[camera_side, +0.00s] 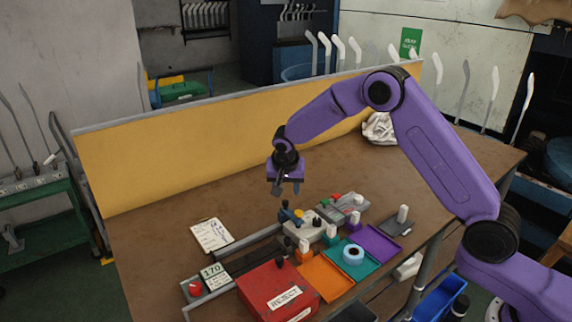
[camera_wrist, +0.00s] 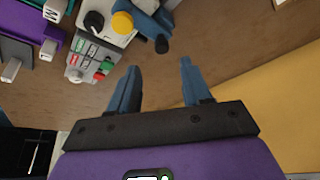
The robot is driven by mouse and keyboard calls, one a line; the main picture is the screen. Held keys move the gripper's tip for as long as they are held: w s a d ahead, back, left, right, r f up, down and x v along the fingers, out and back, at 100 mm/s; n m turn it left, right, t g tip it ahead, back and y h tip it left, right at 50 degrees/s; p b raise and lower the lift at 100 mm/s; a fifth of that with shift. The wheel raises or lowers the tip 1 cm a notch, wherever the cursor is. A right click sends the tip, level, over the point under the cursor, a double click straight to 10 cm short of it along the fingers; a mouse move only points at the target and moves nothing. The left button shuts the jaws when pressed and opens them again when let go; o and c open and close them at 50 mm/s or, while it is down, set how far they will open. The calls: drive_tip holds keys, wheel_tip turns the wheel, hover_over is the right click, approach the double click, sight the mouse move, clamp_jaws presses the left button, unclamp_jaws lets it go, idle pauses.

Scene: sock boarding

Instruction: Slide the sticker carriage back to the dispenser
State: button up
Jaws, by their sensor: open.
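My gripper (camera_side: 284,188) hangs open and empty above the brown bench. In the wrist view its two fingers (camera_wrist: 160,72) are apart with only bench between them. A pale machine (camera_side: 303,228) with a yellow knob and a blue lever stands below and to the right of the gripper; it also shows in the wrist view (camera_wrist: 96,24), where its blue part lies just beyond the fingertips. A dark track with grey rails (camera_side: 250,258) runs from this machine towards the front left. I cannot tell for certain which part is the sticker carriage or the dispenser.
A red REJECT box (camera_side: 278,290), an orange tray (camera_side: 325,278), a teal tray (camera_side: 335,249) and a purple tray (camera_side: 376,242) line the front. A button panel (camera_wrist: 90,60) adjoins the machine.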

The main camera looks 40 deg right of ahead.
drive_tip(key=v, duration=1.1)
drive_tip(key=shift+r, duration=0.4)
drive_tip(key=s+a+r+n+y, duration=0.1)
drive_tip(key=s+a+n, duration=0.3)
drive_tip(key=s, duration=0.5)
drive_tip(key=s+d+n+g, duration=0.1)
drive_tip(key=s+d+n, duration=0.2)
drive_tip(key=s, duration=0.8)
drive_tip(key=s+d+f+n+g+y, duration=0.1)
drive_tip(key=s+d+n, duration=0.2)
drive_tip(key=s+n, duration=0.5)
drive_tip(key=s+d+n+g+y, duration=0.1)
drive_tip(key=s+d+n, duration=0.2)
drive_tip(key=s, duration=1.1)
drive_tip(key=shift+f+n, duration=0.35)
drive_tip(key=shift+n, duration=0.85)
